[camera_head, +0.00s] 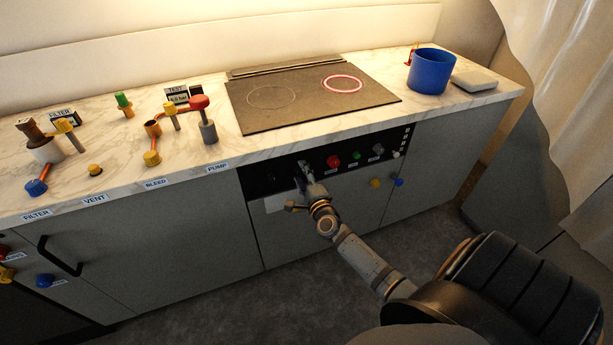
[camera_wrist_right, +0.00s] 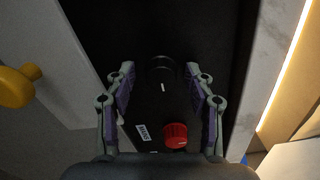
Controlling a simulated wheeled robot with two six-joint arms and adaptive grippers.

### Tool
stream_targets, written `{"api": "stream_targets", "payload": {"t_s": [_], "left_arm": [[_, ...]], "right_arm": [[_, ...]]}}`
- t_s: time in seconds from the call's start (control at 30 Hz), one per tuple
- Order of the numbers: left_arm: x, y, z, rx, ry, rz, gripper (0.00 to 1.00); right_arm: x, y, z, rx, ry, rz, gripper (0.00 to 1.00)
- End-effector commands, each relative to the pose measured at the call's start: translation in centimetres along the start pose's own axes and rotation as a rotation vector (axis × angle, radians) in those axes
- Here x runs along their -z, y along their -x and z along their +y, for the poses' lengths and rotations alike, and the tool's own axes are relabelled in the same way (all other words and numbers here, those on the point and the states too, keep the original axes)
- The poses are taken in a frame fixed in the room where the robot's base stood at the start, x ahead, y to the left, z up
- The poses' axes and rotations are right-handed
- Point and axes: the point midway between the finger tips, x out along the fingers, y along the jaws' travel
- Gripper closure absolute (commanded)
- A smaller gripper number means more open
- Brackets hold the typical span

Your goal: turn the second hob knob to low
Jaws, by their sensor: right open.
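The hob control panel (camera_head: 258,179) is a black strip on the cabinet front below the hob (camera_head: 300,105). My right gripper (camera_head: 304,172) is at this panel, left of a red knob (camera_head: 333,161). In the right wrist view, my right gripper (camera_wrist_right: 160,80) is open, with one finger on each side of a black round knob (camera_wrist_right: 162,72) bearing a white pointer mark. I cannot tell whether the fingers touch it. The red knob (camera_wrist_right: 175,135) shows below it, beside a white label. The right hob ring (camera_head: 342,83) glows red; the left ring is dark. My left gripper is not in view.
Green (camera_head: 356,155) and grey (camera_head: 378,149) knobs sit farther right on the panel. A blue pot (camera_head: 431,71) stands right of the hob. Valves and labelled fittings stand on the left counter.

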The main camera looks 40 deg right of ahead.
Motion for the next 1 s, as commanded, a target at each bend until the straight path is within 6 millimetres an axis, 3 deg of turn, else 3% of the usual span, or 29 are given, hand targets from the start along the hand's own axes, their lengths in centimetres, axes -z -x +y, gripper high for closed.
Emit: {"api": "stream_targets", "payload": {"t_s": [0.3, 0.43, 0.6, 1.0], "left_arm": [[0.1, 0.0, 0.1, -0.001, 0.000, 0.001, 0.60], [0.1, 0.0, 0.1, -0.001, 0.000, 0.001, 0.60], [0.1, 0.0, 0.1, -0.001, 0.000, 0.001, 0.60], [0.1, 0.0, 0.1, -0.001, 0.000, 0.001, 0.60]], "right_arm": [[0.0, 7.6, 0.2, -0.005, 0.001, -0.001, 0.46], [0.0, 9.8, 0.1, -0.003, 0.000, 0.000, 0.46], [0.0, 11.0, 0.0, -0.001, 0.000, 0.001, 0.46], [0.0, 11.0, 0.0, -0.001, 0.000, 0.000, 0.46]]}}
